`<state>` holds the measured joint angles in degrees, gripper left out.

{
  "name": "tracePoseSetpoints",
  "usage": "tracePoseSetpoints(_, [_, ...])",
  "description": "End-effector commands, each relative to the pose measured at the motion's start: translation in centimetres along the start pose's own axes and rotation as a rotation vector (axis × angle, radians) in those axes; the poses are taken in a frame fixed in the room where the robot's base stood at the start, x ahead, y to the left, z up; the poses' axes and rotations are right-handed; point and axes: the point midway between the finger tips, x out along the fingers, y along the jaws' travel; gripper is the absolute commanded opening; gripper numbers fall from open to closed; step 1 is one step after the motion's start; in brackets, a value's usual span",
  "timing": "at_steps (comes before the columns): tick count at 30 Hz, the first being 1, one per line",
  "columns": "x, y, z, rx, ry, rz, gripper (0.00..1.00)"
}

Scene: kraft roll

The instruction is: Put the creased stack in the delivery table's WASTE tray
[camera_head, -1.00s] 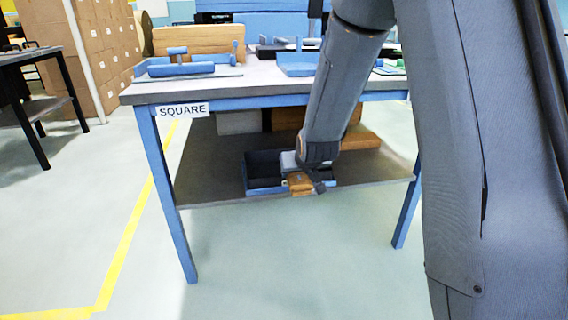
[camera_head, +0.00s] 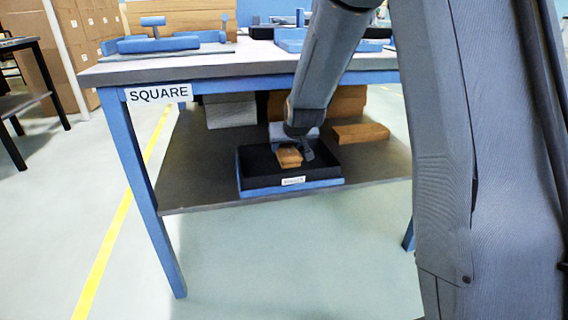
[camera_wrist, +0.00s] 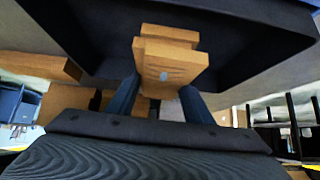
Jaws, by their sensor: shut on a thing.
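The creased stack (camera_head: 289,156) is a small brown kraft bundle. My gripper (camera_head: 299,152) is shut on it. In the wrist view the stack (camera_wrist: 172,62) sits between the two dark fingers (camera_wrist: 160,92), with a small pale round spot on its face. A blue tray (camera_head: 325,186) with a dark inside rests on the table's lower shelf. A small white label (camera_head: 293,181) on its front is too blurred to read. The stack appears over the tray's inside; I cannot tell whether it touches the floor of the tray. The tray's dark wall (camera_wrist: 235,37) also shows in the wrist view.
The table (camera_head: 200,68) has a SQUARE sign (camera_head: 158,93) at its front left corner. Its top overhangs the shelf (camera_head: 190,190). The floor in front is clear.

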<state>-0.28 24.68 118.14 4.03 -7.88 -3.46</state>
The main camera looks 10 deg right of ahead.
Motion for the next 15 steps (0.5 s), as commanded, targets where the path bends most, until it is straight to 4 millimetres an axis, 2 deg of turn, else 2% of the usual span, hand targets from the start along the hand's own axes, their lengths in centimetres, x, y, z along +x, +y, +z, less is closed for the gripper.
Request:
tracePoseSetpoints(3, [0.9,-0.1,0.8,-0.001,0.000,-0.001,0.16])
tracePoseSetpoints(11, [1.4,-0.4,1.3,-0.003,0.001,-0.003,0.16])
tracePoseSetpoints(15, [2.2,-0.6,2.1,-0.005,0.000,-0.005,0.16])
